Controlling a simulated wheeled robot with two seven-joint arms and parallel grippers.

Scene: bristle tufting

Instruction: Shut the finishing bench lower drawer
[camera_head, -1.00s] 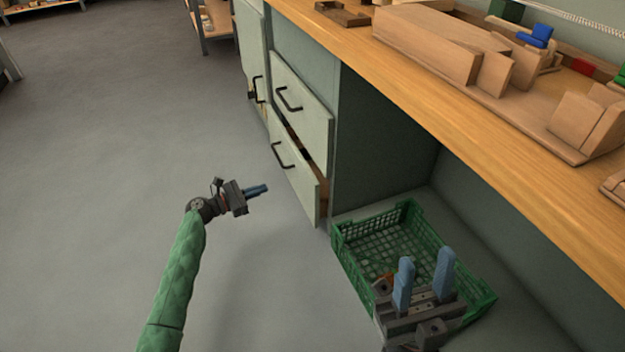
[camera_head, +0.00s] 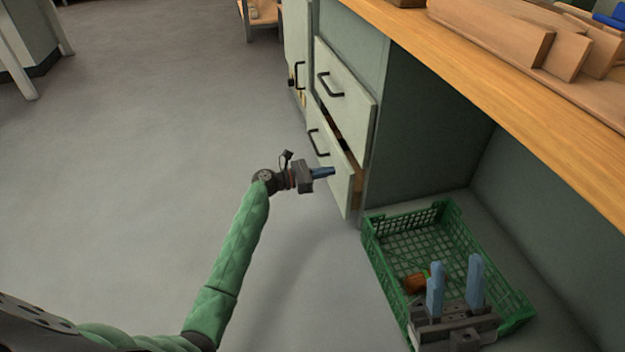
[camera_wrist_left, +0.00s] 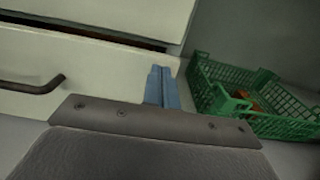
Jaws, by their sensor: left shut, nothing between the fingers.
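The lower drawer (camera_head: 340,178) of the finishing bench stands partly open, with a dark gap and wooden side showing behind its pale front. Its black handle (camera_head: 316,145) is on the left part of the front. In the left wrist view the drawer front (camera_wrist_left: 90,70) fills the left, with its handle (camera_wrist_left: 32,86) at the far left. My left gripper (camera_head: 328,172) is shut and empty, its blue fingers pointing at the drawer front; I cannot tell whether they touch it. My right gripper (camera_head: 456,285) has its two fingers apart, over the green crate (camera_head: 377,247).
The upper drawer (camera_head: 343,88) looks shut. The green crate stands right of the drawer, under the wooden bench top (camera_head: 470,70), with an orange-brown item (camera_head: 416,282) inside. Wooden parts lie on the top. The floor (camera_head: 150,150) to the left is clear.

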